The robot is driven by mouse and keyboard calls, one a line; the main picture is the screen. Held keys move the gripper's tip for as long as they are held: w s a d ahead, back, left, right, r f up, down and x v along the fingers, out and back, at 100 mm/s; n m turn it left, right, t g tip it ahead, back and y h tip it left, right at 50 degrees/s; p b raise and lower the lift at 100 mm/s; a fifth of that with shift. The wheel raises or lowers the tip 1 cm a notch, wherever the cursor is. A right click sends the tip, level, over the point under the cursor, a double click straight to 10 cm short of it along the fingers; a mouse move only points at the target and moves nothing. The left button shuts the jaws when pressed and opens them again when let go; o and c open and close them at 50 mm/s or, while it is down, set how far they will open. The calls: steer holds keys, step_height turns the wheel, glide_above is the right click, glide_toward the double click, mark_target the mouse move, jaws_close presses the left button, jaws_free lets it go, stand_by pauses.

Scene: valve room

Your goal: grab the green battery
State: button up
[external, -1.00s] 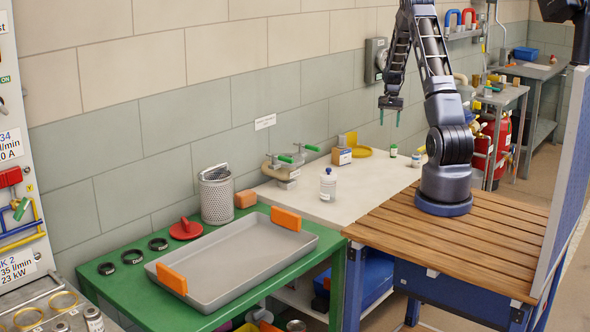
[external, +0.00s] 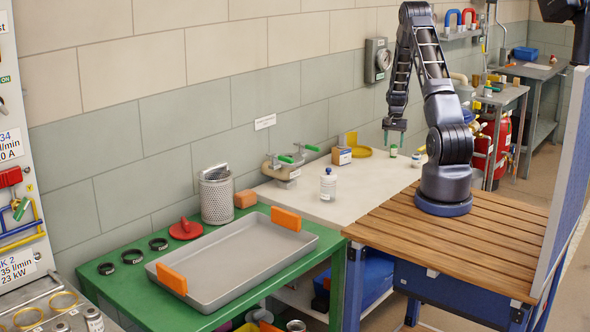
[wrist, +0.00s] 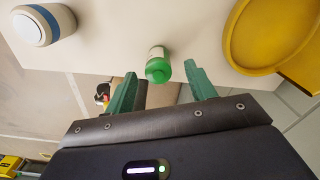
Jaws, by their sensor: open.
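The green battery (external: 393,150) is a small upright cylinder on the pale worktop, near its far edge. In the wrist view the battery (wrist: 158,68) shows its green end and a pale label, between and just beyond the fingertips. My gripper (external: 394,142) is open and points down above it. In the wrist view my gripper (wrist: 163,84) has its two green fingers apart, with nothing held between them.
A white cylinder with a blue band (wrist: 44,25) stands on the worktop to one side. A yellow round dish (wrist: 262,38) lies on the other side.

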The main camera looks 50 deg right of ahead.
mark_target(394, 145)
step_height(394, 145, down, 4)
steer(key=shift+s, duration=0.1)
steer(key=c, duration=1.1)
steer(key=shift+r, duration=0.15)
